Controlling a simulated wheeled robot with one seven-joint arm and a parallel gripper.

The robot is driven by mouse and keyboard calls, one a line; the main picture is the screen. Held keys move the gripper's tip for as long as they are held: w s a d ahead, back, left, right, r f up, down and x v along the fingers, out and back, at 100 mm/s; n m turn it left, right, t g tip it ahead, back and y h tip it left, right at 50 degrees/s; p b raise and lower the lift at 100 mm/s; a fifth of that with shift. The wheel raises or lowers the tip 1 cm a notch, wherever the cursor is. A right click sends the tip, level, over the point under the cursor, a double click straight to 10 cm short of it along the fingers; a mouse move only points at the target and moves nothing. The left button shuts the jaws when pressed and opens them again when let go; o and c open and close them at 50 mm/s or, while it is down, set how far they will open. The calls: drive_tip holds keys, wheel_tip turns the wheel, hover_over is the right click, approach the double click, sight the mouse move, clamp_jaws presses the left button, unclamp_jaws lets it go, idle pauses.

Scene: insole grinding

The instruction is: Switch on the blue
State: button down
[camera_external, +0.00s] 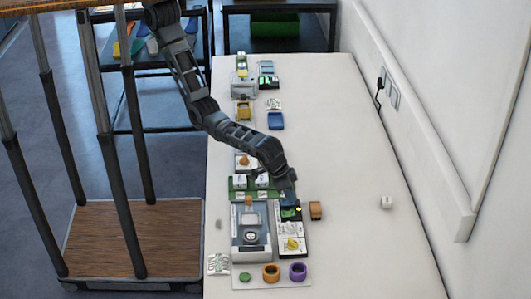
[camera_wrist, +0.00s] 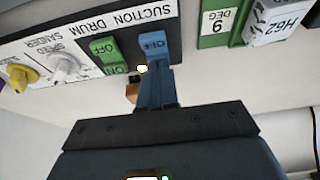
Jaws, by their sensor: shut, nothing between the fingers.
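The blue switch (camera_wrist: 153,44) is on a black and white control panel (camera_wrist: 90,32), seen upside down in the wrist view. Its OFF label shows; its lower part is hidden by my fingers. My gripper (camera_wrist: 156,78) is shut and empty, its fingertips at the blue switch; I cannot tell whether they touch or press it. In the external view my gripper (camera_external: 287,194) is low over the far end of the panel (camera_external: 283,240), covering most of the blue switch there.
A green switch (camera_wrist: 106,50) with OFF and ON labels is beside the blue one, then a white knob (camera_wrist: 62,66) and a yellow knob (camera_wrist: 22,76). A small light glows (camera_wrist: 142,69) near my fingers. The table's right side is mostly clear.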

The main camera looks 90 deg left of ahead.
drive_tip(key=shift+f, duration=0.1)
drive_tip(key=shift+s, duration=0.1)
drive_tip(key=shift+s+p, duration=0.75)
drive_tip(key=shift+p, duration=0.1)
drive_tip(key=shift+r, duration=0.2)
drive_tip(key=shift+r+p, duration=0.25)
drive_tip(key=shift+p, duration=0.1)
drive_tip(key=p+v, duration=0.1)
drive_tip(key=v, duration=1.2)
drive_tip(key=shift+w+r, duration=0.2)
drive_tip(key=shift+w, duration=0.05)
drive_tip(key=shift+f, duration=0.1)
